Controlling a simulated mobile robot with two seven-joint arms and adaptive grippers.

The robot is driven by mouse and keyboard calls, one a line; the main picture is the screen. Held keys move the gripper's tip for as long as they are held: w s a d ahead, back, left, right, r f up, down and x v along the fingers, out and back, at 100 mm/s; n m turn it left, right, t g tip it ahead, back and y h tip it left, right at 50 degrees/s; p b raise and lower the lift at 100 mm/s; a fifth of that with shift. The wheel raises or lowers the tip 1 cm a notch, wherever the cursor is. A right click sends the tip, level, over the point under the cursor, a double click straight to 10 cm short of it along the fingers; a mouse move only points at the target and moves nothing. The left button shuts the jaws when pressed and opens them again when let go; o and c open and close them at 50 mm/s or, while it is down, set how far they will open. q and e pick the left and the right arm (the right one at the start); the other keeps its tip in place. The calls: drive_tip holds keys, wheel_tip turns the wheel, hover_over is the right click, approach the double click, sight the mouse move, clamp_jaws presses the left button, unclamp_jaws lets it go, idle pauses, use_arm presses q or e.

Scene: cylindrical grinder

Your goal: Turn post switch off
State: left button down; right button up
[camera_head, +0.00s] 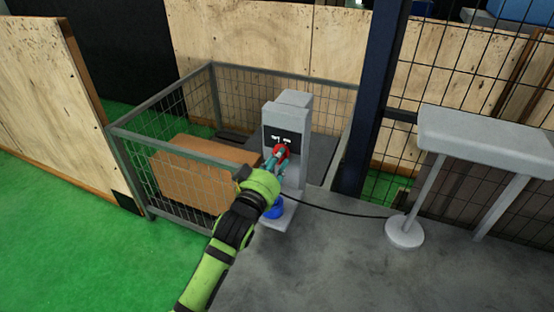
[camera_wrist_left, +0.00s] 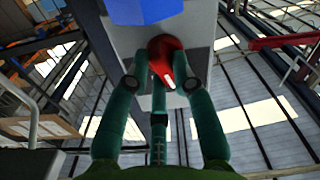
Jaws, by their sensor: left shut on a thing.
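A grey post (camera_head: 290,110) stands beside the wire fence, with a dark panel (camera_head: 270,134) bearing white markings on its front. A red rotary switch knob (camera_head: 280,150) sits on the post below the panel. My left gripper (camera_head: 274,159), with teal fingers, reaches to the knob and is shut on it. In the left wrist view the red knob (camera_wrist_left: 166,58), with a white mark, lies between the fingertips of my left gripper (camera_wrist_left: 163,80). The fingers hide part of the knob in the head view. My right gripper is in neither view.
A blue part (camera_head: 274,211) shows low on the post. A grey stand (camera_head: 404,231) with a black cable is on the right.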

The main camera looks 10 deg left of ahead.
use_arm(q)
drive_tip(key=shift+n, duration=0.3)
drive_tip(key=c, duration=1)
unclamp_jaws()
drive_tip(key=shift+c, duration=0.2)
drive_tip(key=s+a, duration=0.2)
drive_tip(key=s, duration=0.9)
drive_tip(key=shift+s+a, duration=0.15)
drive_tip(key=shift+s, duration=0.25)
